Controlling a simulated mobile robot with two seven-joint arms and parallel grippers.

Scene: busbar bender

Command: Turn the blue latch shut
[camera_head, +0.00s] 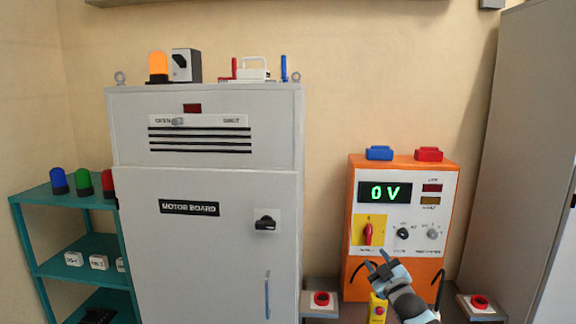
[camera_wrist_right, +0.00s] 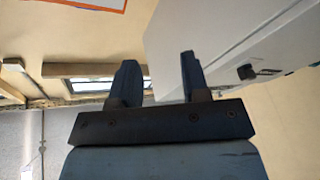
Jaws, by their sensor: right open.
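A thin blue upright bar (camera_head: 267,295) is on the lower right of the grey cabinet's door; I cannot tell if it is the latch. The cabinet (camera_head: 200,250) is marked MOTOR BOARD and its door looks closed. A black rotary knob (camera_head: 265,223) sits above the bar. My right gripper (camera_head: 377,259) is in front of the orange power unit, to the right of the bar and apart from it. In the right wrist view the gripper (camera_wrist_right: 160,75) is open and nothing is between its fingers. My left gripper is not in view.
The orange unit (camera_head: 446,215) reads 0 V and has a red switch on a yellow plate. Red buttons on grey boxes (camera_head: 321,299) (camera_head: 480,303) and a yellow pendant (camera_head: 378,308) are near my right gripper. A teal shelf (camera_head: 45,240) stands at left.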

